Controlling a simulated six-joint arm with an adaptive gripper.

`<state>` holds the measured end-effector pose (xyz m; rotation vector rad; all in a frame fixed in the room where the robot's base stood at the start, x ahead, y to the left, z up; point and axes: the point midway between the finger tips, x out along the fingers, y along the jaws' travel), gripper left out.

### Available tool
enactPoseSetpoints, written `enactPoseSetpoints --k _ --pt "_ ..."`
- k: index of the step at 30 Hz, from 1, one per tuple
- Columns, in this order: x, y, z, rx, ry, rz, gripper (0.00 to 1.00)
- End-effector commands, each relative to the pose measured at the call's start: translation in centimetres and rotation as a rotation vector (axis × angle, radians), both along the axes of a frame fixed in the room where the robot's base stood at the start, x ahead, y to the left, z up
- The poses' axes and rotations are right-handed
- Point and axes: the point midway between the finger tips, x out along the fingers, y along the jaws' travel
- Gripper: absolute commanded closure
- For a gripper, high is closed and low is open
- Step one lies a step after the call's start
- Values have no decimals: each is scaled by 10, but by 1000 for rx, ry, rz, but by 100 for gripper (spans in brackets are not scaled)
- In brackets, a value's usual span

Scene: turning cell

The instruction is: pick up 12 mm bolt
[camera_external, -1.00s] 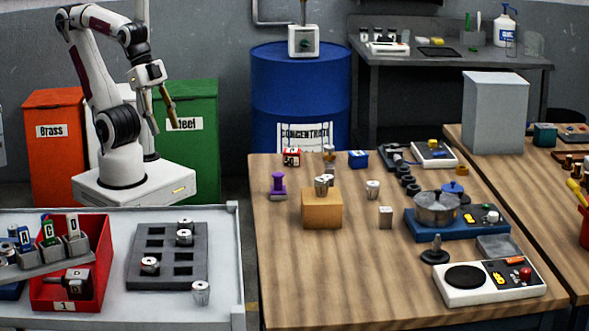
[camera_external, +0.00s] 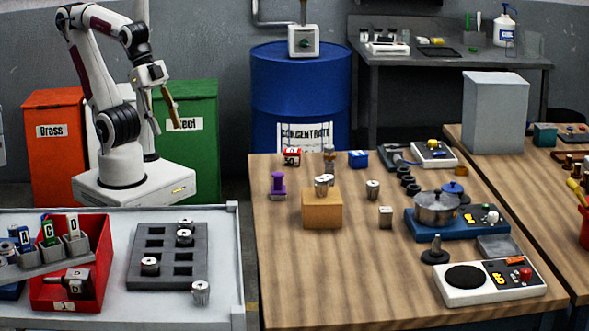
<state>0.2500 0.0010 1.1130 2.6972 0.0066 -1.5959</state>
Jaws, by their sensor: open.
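My gripper (camera_external: 167,128) hangs open and empty at the upper left, in front of the green bin, with its fingers pointing down. It is well above the trolley and away from the wooden table. I cannot tell which piece is the 12 mm bolt, as sizes are too small to read. Small metal pieces stand in the grey slotted tray (camera_external: 143,243), including one piece (camera_external: 150,267) at its left side. Another metal piece (camera_external: 201,292) stands beside the tray. More stand on the wooden table, including one piece (camera_external: 372,190) and another (camera_external: 386,216).
An orange-tan block (camera_external: 321,210) with metal pieces on top stands on the wooden table (camera_external: 300,290). A red box (camera_external: 98,300) sits at the trolley's left. A blue base (camera_external: 412,229) with a pot and a white scale (camera_external: 487,296) fill the table's right. The table's front is clear.

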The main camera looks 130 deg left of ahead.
Motion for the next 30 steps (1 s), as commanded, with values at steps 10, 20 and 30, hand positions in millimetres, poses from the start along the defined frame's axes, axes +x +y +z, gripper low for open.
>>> enactPoseSetpoints --k 10,20,30 --pt "59 13 -6 -34 -76 75 56" --pt "129 46 -17 -57 -189 192 56" --pt "187 101 -36 -47 -304 335 56"
